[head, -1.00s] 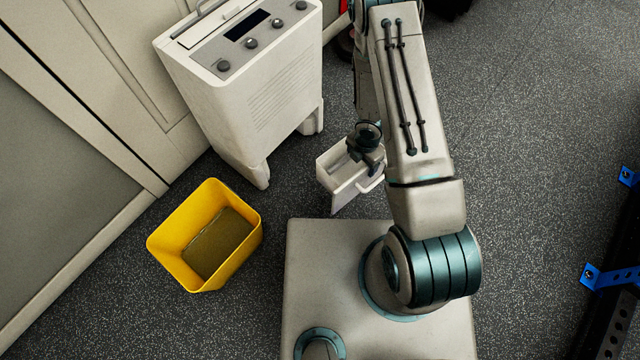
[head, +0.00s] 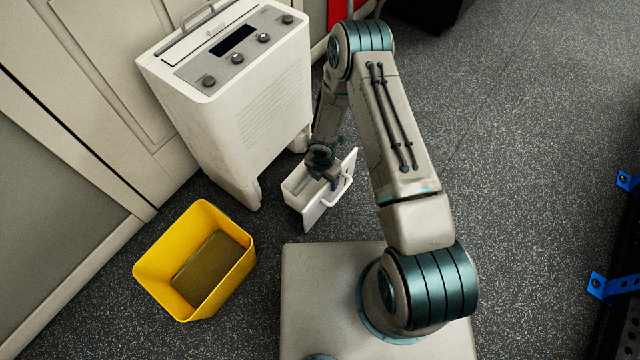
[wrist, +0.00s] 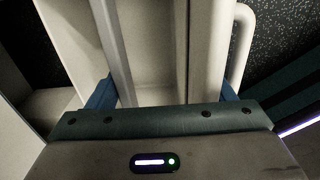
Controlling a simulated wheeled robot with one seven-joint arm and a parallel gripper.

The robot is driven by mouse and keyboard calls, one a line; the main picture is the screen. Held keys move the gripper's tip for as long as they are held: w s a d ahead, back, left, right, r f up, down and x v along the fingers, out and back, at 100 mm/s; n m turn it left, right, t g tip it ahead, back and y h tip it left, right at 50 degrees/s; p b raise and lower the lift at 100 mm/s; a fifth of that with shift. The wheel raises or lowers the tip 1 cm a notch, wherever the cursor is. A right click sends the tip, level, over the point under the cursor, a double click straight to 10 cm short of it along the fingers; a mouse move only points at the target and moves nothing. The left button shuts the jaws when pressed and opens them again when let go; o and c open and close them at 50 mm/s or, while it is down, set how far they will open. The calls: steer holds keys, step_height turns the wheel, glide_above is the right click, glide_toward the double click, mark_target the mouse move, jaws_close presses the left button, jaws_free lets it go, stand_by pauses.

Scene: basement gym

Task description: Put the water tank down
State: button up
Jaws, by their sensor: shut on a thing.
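The water tank (head: 312,213) is a white open-topped box with a loop handle on its front panel. In the head view it is in front of the white dehumidifier (head: 235,115), to the right of its near leg. My gripper (head: 322,172) reaches down to the tank from above and is shut on it. In the wrist view the tank's pale walls (wrist: 165,50) fill the middle, with the handle (wrist: 243,45) at the right. My blue fingertips (wrist: 162,95) are partly hidden. I cannot tell whether the tank's bottom touches the floor.
A yellow bin (head: 197,262) with dark murky contents stands on the speckled floor at the left. Pale wall panels (head: 60,110) run behind it. A dark rack with blue brackets (head: 610,285) is at the right edge. Floor to the right is free.

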steer(key=f, duration=0.1)
steer(key=f+b, duration=0.1)
steer(key=f, duration=0.1)
steer(key=f+b, duration=0.1)
steer(key=shift+w+a+f, duration=0.25)
steer(key=shift+a, duration=0.05)
steer(key=shift+r, duration=0.1)
steer(key=o, duration=1.9)
steer(key=shift+c, duration=0.2)
